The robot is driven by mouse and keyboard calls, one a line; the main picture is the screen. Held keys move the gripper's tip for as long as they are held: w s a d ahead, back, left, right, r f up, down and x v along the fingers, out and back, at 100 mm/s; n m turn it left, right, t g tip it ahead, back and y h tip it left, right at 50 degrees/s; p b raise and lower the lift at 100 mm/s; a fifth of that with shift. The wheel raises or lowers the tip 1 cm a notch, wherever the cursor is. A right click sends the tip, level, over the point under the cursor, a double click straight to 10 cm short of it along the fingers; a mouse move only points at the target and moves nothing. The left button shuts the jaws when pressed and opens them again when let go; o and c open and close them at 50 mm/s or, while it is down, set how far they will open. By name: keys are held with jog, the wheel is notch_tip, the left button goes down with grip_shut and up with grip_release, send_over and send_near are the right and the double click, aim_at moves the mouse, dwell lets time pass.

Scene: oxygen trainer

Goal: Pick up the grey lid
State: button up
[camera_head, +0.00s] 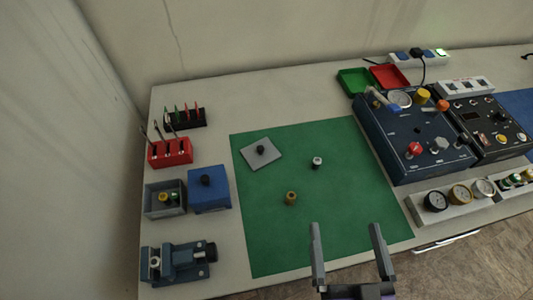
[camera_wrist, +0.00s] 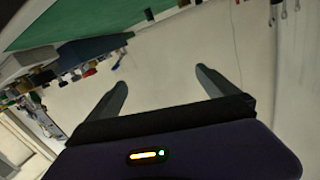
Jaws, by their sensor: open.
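The grey lid (camera_head: 261,155) is a flat square plate with a dark knob on top. It lies tilted in heading on the far left part of the green mat (camera_head: 275,230) in the head view. My gripper (camera_head: 346,228) is open and empty, near the front right of the mat, well apart from the lid. In the wrist view my gripper (camera_wrist: 162,78) also shows with its fingers spread and nothing between them. The lid cannot be made out in the wrist view.
A brass fitting (camera_head: 291,198) and a small white-topped part (camera_head: 317,162) stand on the mat. Left of it are a blue lidded box (camera_head: 209,189), an open grey box (camera_head: 150,200), a vise (camera_head: 177,263) and a red rack (camera_head: 170,152). A dark blue panel (camera_head: 408,130) stands right.

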jog(key=w+a+r+n+g+y+b, duration=0.1)
jog(key=w+a+n+g+y, duration=0.3)
jog(key=w+a+n, duration=0.75)
jog(key=w+a+r+n+g+y+b, duration=0.15)
jog(key=w+a+n+g+y, duration=0.25)
jog(key=w+a, duration=1.4)
jog(key=n+g+h+b, duration=0.1)
jog(key=n+g+h, duration=0.8)
jog(key=n, duration=0.1)
send_over(260, 147)
notch_tip(260, 147, down, 5)
jog(key=shift+w+r, duration=0.1)
jog(key=shift+r, duration=0.05)
jog(key=shift+d+f+h, duration=0.15)
jog(key=shift+f+h, duration=0.05)
jog(key=shift+h, duration=0.1)
jog(key=f+p, duration=0.1)
jog(key=f, duration=0.6)
jog(key=shift+s+f, duration=0.15)
jog(key=shift+s, duration=0.05)
jog(key=shift+c, duration=0.5)
